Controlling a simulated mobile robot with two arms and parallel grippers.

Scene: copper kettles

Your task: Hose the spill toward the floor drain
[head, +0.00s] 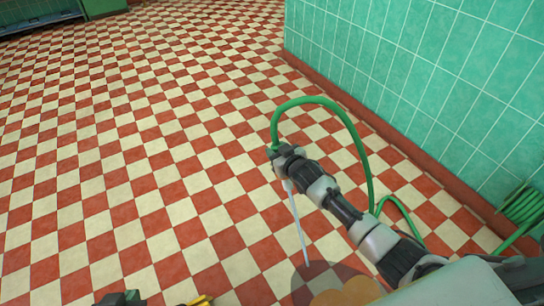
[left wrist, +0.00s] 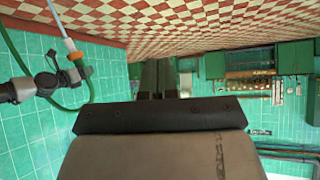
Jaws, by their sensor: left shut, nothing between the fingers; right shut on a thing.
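My right gripper (head: 283,155) is shut on the end of the green hose (head: 318,99), in mid-air above the floor. A pale water stream (head: 298,222) runs down from it to the floor. It lands at the edge of a brownish, see-through spill (head: 325,273) with lighter orange blobs, at the bottom, partly hidden by my arm. The left wrist view shows an orange nozzle part (left wrist: 75,56) and the stream (left wrist: 57,20). My left gripper (left wrist: 158,80) is shut and empty, away from the hose. No floor drain shows in either view.
A green tiled wall (head: 400,60) with a red skirting bounds the right side. A coil of green hose (head: 522,207) hangs at the right edge. The checkered floor (head: 110,150) is clear to the left. Green cabinets (left wrist: 295,57) show in the left wrist view.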

